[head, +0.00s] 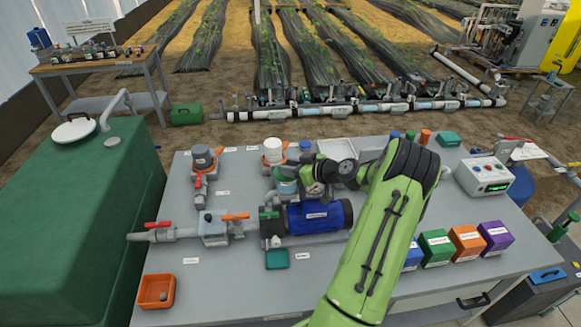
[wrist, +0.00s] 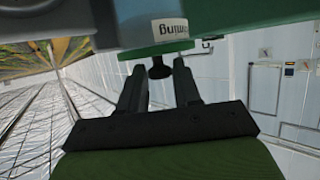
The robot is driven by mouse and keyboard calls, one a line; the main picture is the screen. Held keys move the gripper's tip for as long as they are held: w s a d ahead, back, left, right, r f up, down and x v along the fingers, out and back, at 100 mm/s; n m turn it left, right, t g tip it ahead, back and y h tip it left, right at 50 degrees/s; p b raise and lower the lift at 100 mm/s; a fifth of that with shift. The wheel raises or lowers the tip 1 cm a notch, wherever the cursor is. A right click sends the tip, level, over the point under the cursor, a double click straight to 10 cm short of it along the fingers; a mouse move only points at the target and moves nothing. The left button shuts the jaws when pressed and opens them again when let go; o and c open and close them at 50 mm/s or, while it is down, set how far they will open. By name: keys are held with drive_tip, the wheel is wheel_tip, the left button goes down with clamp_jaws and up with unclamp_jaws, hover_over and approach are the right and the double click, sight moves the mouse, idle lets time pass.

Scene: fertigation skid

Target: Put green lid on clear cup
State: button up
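In the wrist view the green lid (wrist: 166,48) shows as a disc with a black knob. The knob lies between the two fingers of my gripper (wrist: 158,77), with no clear gap at its sides. A grey-blue, see-through body with a white label, apparently the clear cup (wrist: 120,34), is against the lid's far side; I cannot tell whether the lid is fully seated. In the head view my gripper (head: 315,187) is behind the blue pump, just right of a teal, green-rimmed vessel (head: 286,186). The lid is not clearly distinguishable there.
The blue pump (head: 318,216) with its pipe and orange-handled valve stands close in front of my gripper. Coloured boxes (head: 435,247) and a control box (head: 484,176) are at the right. An orange tray (head: 157,291) is front left. The table's front middle is mostly clear.

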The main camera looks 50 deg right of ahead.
drive_tip(key=shift+o, duration=1.3)
drive_tip(key=shift+r, duration=0.15)
